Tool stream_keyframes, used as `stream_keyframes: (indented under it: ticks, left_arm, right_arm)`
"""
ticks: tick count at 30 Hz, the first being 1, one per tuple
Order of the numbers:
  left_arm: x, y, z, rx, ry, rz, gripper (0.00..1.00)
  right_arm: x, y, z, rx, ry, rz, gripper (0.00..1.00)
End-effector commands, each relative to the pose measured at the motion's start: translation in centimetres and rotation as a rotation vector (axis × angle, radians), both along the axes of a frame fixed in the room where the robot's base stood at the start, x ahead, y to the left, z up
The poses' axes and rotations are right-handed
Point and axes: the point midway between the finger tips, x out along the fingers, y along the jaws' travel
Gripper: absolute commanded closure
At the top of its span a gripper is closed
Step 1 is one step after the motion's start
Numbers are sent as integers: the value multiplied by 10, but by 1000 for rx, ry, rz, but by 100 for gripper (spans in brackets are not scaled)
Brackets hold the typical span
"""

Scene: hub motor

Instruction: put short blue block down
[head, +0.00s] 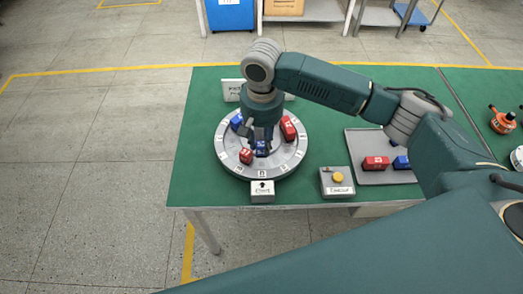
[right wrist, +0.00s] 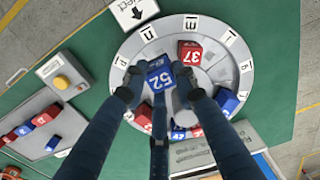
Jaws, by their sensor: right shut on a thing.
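A short blue block marked 52 (right wrist: 160,76) is between the fingers of my right gripper (right wrist: 160,88), which is shut on it. In the head view, the same blue block (head: 262,149) shows below the right gripper (head: 262,138), over the middle of a round grey turntable (head: 229,161) with lettered marks around its rim. I cannot tell whether the block touches the turntable. A red block marked 37 (right wrist: 189,52) stands on the turntable close by in the wrist view. My left gripper is not in view.
On the turntable are also a blue block (head: 236,121) and red blocks (head: 288,128). A grey tray (head: 375,142) with red and blue blocks lies right. The green tabletop's left side (head: 195,150) is clear.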

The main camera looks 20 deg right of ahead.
Motion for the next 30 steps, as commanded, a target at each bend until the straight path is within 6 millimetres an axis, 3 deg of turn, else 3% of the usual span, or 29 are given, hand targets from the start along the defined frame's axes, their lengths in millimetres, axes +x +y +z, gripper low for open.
stream_keyframes:
  ticks: [5, 14, 26, 27, 30]
  left_arm:
    - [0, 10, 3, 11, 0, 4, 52]
    - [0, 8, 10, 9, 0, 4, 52]
    - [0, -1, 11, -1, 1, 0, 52]
    - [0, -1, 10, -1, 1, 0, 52]
    - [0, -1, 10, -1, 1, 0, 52]
  right_arm:
    - [0, 0, -15, -1, 0, -1, 100]
    - [0, 0, -54, 0, 0, 0, 100]
    - [0, 0, -59, 1, -1, 0, 100]
    - [1, 0, -59, 0, -1, 0, 67]
    - [0, 0, -59, 1, -1, 1, 65]
